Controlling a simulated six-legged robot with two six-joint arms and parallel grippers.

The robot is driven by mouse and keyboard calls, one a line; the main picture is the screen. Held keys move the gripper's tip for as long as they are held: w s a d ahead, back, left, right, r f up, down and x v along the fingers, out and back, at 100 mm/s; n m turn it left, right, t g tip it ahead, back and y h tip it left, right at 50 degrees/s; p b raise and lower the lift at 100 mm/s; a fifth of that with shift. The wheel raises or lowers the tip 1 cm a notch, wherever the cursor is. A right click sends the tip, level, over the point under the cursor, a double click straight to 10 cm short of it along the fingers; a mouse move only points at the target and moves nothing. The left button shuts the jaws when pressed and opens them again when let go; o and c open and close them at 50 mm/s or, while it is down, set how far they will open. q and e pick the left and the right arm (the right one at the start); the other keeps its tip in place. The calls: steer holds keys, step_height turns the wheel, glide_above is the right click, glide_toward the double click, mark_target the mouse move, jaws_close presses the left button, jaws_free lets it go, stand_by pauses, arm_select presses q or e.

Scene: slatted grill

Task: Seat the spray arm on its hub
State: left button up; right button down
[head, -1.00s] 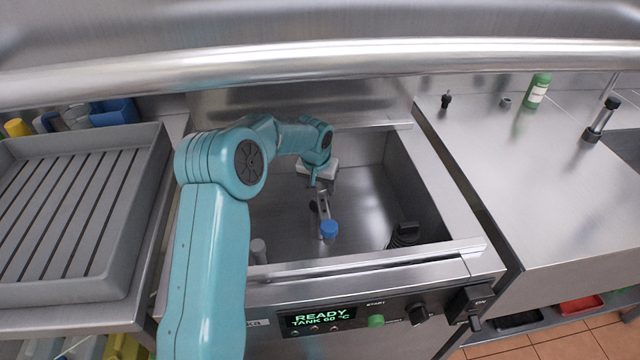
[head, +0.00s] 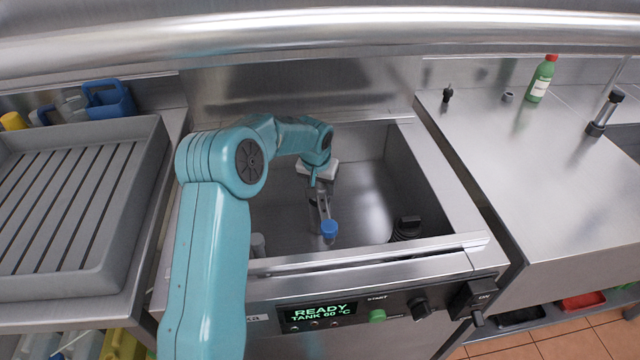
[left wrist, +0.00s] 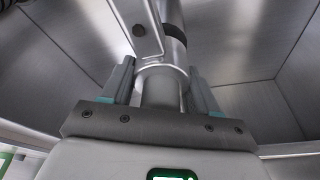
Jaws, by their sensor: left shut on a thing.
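A metal post with a dark band stands just beyond the collar in the left wrist view. I cannot tell whether this is the hub, or whether they touch.
The tank's steel rim (head: 365,270) surrounds the work. A black-handled part (head: 406,228) sits in its near right corner, and a grey post (head: 258,246) near the left wall. A slatted grey tray (head: 95,290) lies left; a counter with a green bottle (head: 541,80) is right.

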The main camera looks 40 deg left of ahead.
arm_select(q)
steer(key=shift+f+b, duration=0.7)
steer(key=shift+f, duration=0.25)
steer(key=o, duration=1.2)
steer(key=shift+c, duration=0.2)
steer(key=v, duration=1.6)
steer(key=shift+s+r, duration=0.15)
steer(key=shift+d, duration=0.1)
